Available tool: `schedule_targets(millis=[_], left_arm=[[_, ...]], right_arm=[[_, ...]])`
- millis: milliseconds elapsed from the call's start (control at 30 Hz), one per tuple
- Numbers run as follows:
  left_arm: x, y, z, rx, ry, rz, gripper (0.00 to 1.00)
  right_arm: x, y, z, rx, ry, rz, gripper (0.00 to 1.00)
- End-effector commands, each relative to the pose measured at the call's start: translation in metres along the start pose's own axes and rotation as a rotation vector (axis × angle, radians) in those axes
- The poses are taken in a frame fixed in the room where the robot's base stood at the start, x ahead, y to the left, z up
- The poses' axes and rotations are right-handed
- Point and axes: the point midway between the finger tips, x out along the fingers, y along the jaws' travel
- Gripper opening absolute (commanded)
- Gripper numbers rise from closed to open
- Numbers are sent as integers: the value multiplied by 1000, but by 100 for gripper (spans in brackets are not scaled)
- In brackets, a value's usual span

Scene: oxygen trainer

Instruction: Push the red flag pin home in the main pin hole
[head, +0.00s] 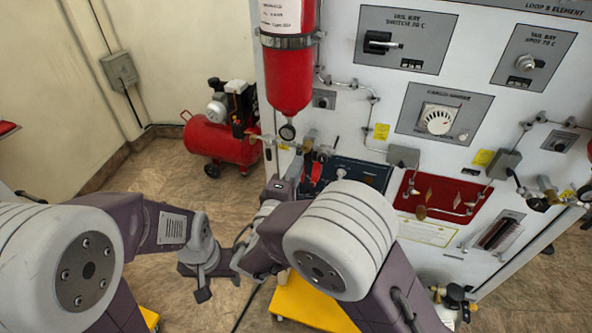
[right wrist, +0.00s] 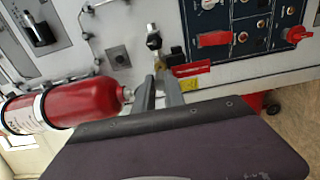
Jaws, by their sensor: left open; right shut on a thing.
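The red flag pin shows its red flag (right wrist: 192,69) just beyond the fingertips of my right gripper (right wrist: 160,82) in the right wrist view. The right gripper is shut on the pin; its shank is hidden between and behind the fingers. In the head view the flag (head: 316,170) shows as a small red patch beside my right gripper (head: 304,168), in front of the panel below the red bottle. A brass fitting (right wrist: 159,62) lies just past the fingertips. I cannot make out the main pin hole or how deep the pin sits. My left gripper (head: 218,287) is open and empty, low over the floor.
A red bottle (head: 287,70) hangs on the panel close to my right gripper. A dark blue panel (right wrist: 250,30) with red handles (right wrist: 213,39) is nearby. A red compressor (head: 210,138) stands on the floor behind. A yellow base (head: 300,305) is below.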

Motion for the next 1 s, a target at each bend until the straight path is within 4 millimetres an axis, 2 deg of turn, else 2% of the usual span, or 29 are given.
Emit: schedule_targets(millis=[1000], left_arm=[[10, 0, 1, 0, 0, 0, 56]], right_arm=[[21, 0, 0, 1, 0, 0, 0]])
